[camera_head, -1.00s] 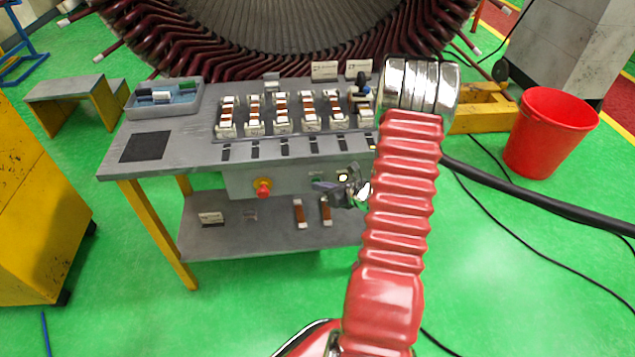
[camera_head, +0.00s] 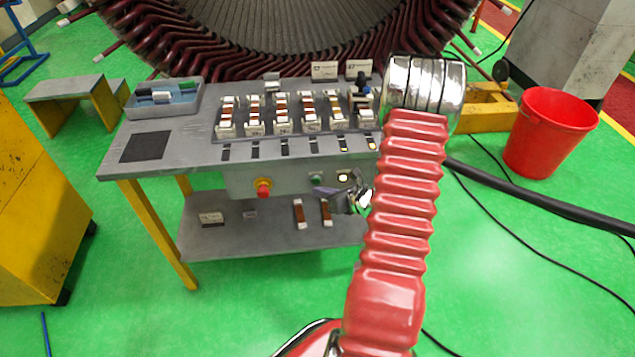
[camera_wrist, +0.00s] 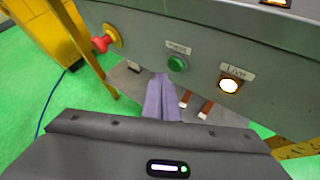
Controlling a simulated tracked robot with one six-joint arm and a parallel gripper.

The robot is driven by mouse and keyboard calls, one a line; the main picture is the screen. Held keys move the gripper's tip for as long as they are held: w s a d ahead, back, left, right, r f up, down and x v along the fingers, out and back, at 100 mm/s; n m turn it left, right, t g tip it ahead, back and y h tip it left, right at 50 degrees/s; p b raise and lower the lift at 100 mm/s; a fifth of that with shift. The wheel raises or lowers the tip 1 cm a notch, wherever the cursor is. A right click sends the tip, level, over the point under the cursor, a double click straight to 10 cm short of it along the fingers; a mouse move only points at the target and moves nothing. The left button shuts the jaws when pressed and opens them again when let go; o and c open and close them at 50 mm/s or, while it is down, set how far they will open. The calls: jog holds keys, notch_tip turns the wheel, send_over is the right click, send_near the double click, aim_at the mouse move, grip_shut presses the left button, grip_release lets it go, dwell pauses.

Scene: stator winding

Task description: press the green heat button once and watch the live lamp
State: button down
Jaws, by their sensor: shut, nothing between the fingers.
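The green heat button (camera_wrist: 176,64) sits on the grey front panel of the bench, under a small label. It also shows in the head view (camera_head: 316,179). The live lamp (camera_wrist: 229,85), right of the button, glows bright white under its "Live" label; in the head view the lamp (camera_head: 343,177) is lit too. My gripper (camera_wrist: 161,78) is shut and empty, its purple-grey fingertips just below and left of the green button in the wrist view. The fingers appear apart from the button. In the head view my arm hides the right end of the bench.
A red emergency knob (camera_wrist: 101,44) on a yellow base is left on the same panel. Several small lamps below the coil holders (camera_head: 343,147) glow at the right of the bench top. A lower shelf (camera_head: 240,240) holds two brown pieces. A red bucket (camera_head: 548,135) stands right.

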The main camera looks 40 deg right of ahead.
jog(key=s+a, duration=0.2)
jog(key=s, duration=0.1)
jog(key=shift+s+a, duration=0.25)
jog(key=shift+s, duration=0.05)
dwell(1.1)
jog(key=a+r+n+g+y, duration=0.35)
jog(key=a+r+n, duration=0.6)
jog(key=a, duration=0.35)
jog(key=a+r+n+g+y, duration=0.35)
jog(key=a+r+n, duration=0.55)
jog(key=a, duration=0.4)
jog(key=s+a+r+n+g+h, duration=0.2)
jog(key=s+a+r+n, duration=0.2)
jog(key=s+a+n, duration=0.45)
jog(key=s+d+r+n+t+h, duration=0.2)
jog(key=s+r+n+h, duration=0.3)
jog(key=n, duration=0.6)
jog(key=shift+s+d+r+h, duration=0.3)
jog(key=shift+d+r, duration=0.55)
jog(key=shift+r, duration=0.4)
